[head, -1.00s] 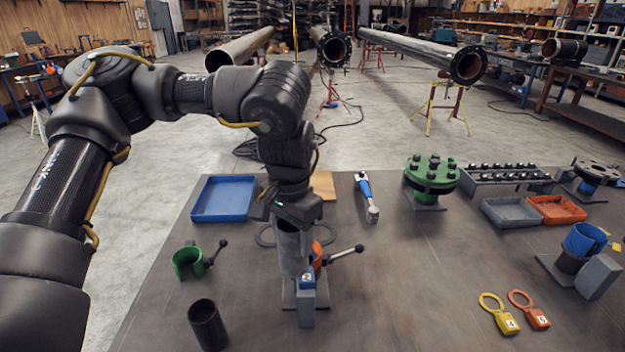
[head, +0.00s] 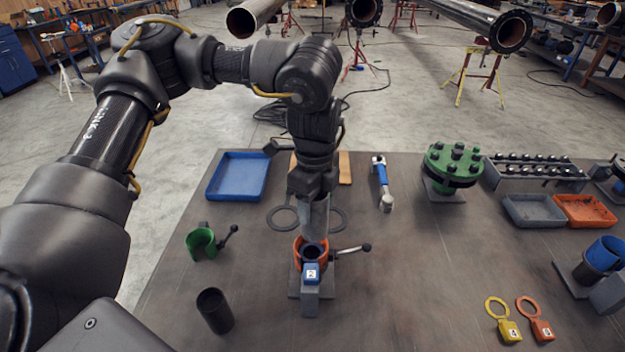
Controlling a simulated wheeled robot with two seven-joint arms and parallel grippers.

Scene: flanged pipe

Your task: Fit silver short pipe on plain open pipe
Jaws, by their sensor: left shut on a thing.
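My left gripper (head: 313,187) is shut on the silver short pipe (head: 319,213), which hangs upright below it. The silver pipe's lower end is close to the orange clamp (head: 299,248), at its far side in the head view. A dark open pipe (head: 315,252) stands inside the clamp, its mouth facing up. I cannot tell whether the two pipes touch. My right gripper is not in view.
A black tube (head: 214,312) and a green clamp (head: 201,244) stand at the left. A blue tray (head: 238,177), a blue-handled tool (head: 382,182) and a green flange (head: 452,165) are farther back. Yellow (head: 509,330) and orange (head: 541,329) tags lie front right. The table's middle right is clear.

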